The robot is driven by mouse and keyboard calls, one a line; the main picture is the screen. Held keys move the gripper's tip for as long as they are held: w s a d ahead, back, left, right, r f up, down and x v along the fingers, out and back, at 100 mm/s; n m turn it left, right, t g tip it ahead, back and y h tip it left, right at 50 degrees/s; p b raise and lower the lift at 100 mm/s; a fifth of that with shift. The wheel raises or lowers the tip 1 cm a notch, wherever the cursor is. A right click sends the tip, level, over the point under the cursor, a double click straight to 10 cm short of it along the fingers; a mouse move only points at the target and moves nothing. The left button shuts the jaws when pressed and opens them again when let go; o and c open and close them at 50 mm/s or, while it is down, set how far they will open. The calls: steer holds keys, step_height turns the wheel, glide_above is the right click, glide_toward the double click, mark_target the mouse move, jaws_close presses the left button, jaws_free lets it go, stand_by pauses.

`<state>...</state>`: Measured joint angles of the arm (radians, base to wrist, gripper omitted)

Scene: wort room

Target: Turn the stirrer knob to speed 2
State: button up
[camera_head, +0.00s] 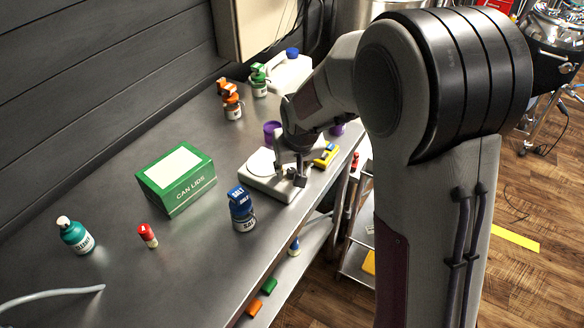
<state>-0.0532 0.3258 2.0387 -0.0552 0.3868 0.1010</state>
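The stirrer (258,180) is a low white unit with a round pale plate on top, standing near the front edge of the metal bench. My gripper (291,175) points down over its right end, where the knob would be hidden or merged with the dark fingers. I cannot make out the knob, its pointer or any speed marks. The fingers are small and dark here. I cannot tell whether they touch the knob or how far apart they are.
On the bench (115,263), a blue salt pot (242,210) stands close in front of the stirrer. A green can lids box (176,178) is to its left. A purple cup (271,131) is behind, and a yellow object (326,156) lies close right.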

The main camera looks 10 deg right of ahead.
steer(key=shift+r, duration=0.1)
steer(key=v, duration=1.1)
steer(key=shift+s+r, duration=0.25)
steer(key=shift+r, duration=0.1)
stand_by(0.6)
steer(key=s+d+r, duration=0.1)
steer(key=s+r, duration=0.1)
steer(key=s, duration=1)
steer(key=s+d+r+t, duration=0.1)
steer(key=s+r, duration=0.1)
steer(key=s, duration=1.1)
steer(key=shift+s+d+r, duration=0.15)
steer(key=shift+s+r, duration=0.1)
steer(key=shift+s, duration=0.1)
